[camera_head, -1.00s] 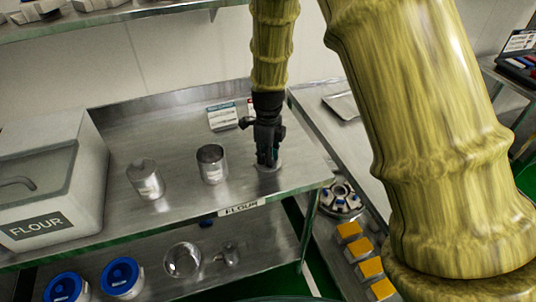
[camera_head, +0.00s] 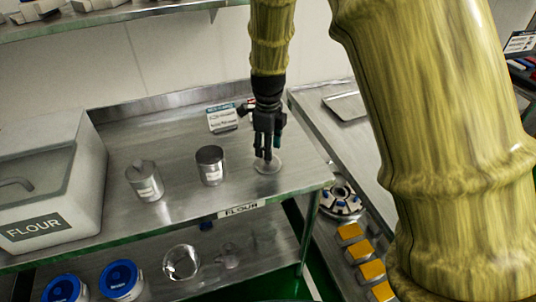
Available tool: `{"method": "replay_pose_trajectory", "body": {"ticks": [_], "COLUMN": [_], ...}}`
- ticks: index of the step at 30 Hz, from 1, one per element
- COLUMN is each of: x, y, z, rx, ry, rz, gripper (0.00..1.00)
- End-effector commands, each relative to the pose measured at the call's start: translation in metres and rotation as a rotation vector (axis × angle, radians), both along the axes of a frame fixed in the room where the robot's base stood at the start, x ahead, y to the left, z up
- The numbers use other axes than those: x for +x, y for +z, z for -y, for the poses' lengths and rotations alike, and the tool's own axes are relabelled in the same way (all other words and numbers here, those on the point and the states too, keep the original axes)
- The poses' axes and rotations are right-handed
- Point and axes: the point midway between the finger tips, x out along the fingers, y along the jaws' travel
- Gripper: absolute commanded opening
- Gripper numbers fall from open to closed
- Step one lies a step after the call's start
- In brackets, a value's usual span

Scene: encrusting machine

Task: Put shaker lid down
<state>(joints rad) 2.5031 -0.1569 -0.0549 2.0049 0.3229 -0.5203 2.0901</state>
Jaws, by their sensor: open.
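The shaker lid (camera_head: 268,168) looks like a small pale disc. It lies flat on the metal table near the front right corner, right of the shakers. My gripper (camera_head: 265,156) points down just above the lid and is open. The fingertips overlap the lid in the picture, so I cannot tell if they still touch it. Another metal shaker (camera_head: 145,183), with a peaked top, stands further left. Both are upright with white labels.
A large flour bin (camera_head: 45,190) fills the table's left end. A small card stand (camera_head: 222,117) is behind the shakers. Blue-topped containers (camera_head: 122,279) and a clear round bowl (camera_head: 181,263) stand on the lower shelf. A second metal counter (camera_head: 320,118) adjoins at right.

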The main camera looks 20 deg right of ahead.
Motion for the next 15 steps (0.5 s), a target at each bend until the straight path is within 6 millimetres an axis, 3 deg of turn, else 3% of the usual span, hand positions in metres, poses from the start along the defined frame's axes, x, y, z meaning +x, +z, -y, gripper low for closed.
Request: {"method": "replay_pose_trajectory", "body": {"ticks": [9,15], "x": [0.001,0.000], "y": [0.048,0.068], "z": [0.000,0.000], "rx": [-0.001,-0.001], "ry": [0.000,0.000], "rz": [0.003,0.001], "gripper": [0.42,0.42]}}
